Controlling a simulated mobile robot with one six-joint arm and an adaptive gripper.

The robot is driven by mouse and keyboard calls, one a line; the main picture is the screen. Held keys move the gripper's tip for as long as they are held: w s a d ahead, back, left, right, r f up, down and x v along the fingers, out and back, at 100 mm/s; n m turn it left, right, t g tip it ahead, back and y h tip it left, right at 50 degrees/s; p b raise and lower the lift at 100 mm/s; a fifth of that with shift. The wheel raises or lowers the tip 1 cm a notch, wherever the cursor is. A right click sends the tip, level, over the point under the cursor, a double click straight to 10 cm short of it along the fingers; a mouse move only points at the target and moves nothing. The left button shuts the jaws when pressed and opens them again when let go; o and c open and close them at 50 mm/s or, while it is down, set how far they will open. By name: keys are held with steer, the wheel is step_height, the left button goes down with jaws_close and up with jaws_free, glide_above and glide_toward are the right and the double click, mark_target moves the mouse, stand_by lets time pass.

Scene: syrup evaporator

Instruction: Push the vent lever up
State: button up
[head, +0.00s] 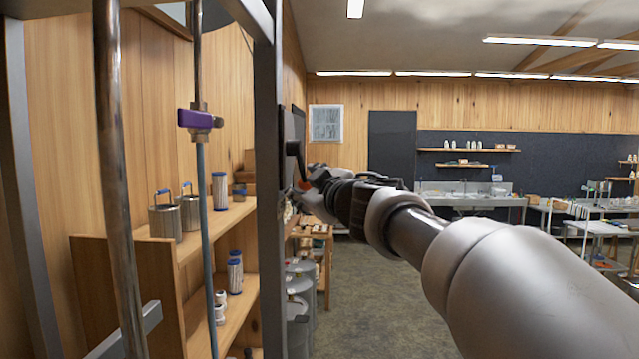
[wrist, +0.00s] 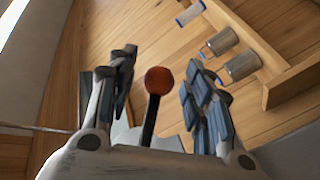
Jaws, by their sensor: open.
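The vent lever shows in the wrist view as a dark shaft with a red-brown ball knob (wrist: 159,80). The knob is between the two fingers of my gripper (wrist: 157,72), with a visible gap on both sides. The gripper is open. In the head view my gripper (head: 314,178) is at the end of my outstretched arm, close to the dark panel by the grey post. An orange-red spot (head: 303,185) beside the fingers looks like the knob. Most of the lever is hidden there, and I cannot tell its angle clearly.
A grey metal post (head: 268,200) stands just left of my gripper. Metal drums (head: 298,290) stand below the gripper. The floor (head: 375,300) right of them is clear.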

steer(key=shift+w+a, duration=0.25)
steer(key=shift+w, duration=0.2)
steer(key=shift+c, duration=0.5)
jaws_close()
